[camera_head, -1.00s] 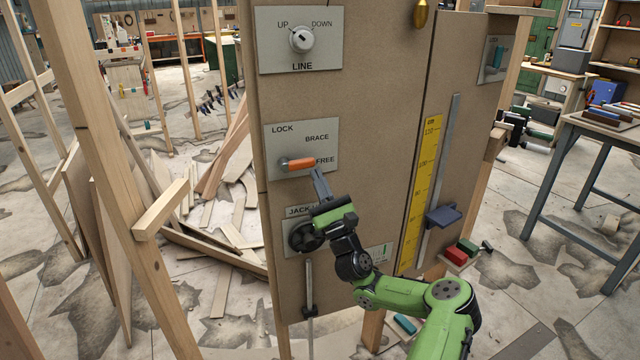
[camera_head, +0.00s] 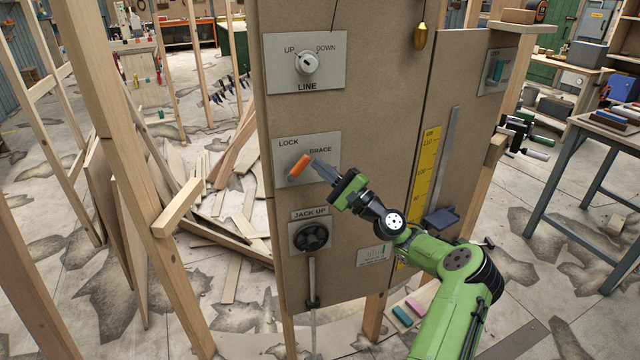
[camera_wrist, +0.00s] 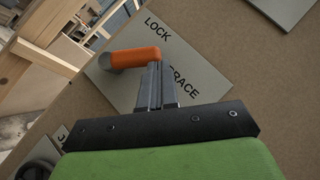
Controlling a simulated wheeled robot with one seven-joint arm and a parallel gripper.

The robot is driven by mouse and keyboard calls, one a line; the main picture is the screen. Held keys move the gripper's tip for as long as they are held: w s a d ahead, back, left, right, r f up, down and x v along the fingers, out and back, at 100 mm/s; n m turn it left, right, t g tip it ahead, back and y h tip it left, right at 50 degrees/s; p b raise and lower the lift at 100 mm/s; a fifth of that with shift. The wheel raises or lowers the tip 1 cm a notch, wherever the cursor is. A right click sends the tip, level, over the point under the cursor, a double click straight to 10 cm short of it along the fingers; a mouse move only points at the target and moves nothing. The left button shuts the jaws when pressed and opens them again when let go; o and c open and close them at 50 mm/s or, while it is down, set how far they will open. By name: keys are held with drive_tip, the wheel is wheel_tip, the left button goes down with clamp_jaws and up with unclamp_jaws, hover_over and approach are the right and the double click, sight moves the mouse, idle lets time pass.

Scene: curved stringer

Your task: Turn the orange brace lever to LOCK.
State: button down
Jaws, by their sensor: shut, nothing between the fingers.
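The orange brace lever (camera_head: 300,165) sits on a grey plate (camera_head: 325,146) marked LOCK and BRACE; the FREE mark is hidden behind my gripper in the head view. The lever is tilted, its free end up and to the right of its pivot, between level and upright. My gripper (camera_head: 316,162) is shut and empty, its tips right beside the lever's free end. In the wrist view the fingertips (camera_wrist: 155,66) lie at the end of the orange lever (camera_wrist: 136,58); I cannot tell if they touch it.
Above is the LINE knob (camera_head: 307,63); below is the JACK UP wheel (camera_head: 311,236) with a vertical rod under it. A yellow scale (camera_head: 424,185) and a blue slider (camera_head: 440,217) are at the right of the panel. A timber post (camera_head: 120,150) stands to the left.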

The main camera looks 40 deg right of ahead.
sight(308, 156)
drive_tip(key=shift+w+a+r+n+g+p, duration=0.25)
drive_tip(key=shift+a+r+n+g+p, duration=0.4)
drive_tip(key=shift+n+g+p, duration=0.4)
drive_tip(key=shift+w+a+r+n+g+p, duration=0.2)
drive_tip(key=shift+a+r+n+g+p, duration=0.2)
drive_tip(key=shift+r+n+g+p, duration=0.55)
drive_tip(key=shift+w+a+r+n+g+p, duration=0.25)
drive_tip(key=shift+a+r+n+g+p, duration=0.4)
drive_tip(key=shift+n+p, duration=0.65)
drive_tip(key=shift+f+n+g, duration=0.2)
drive_tip(key=shift+n+g, duration=0.05)
drive_tip(key=shift+n, duration=0.05)
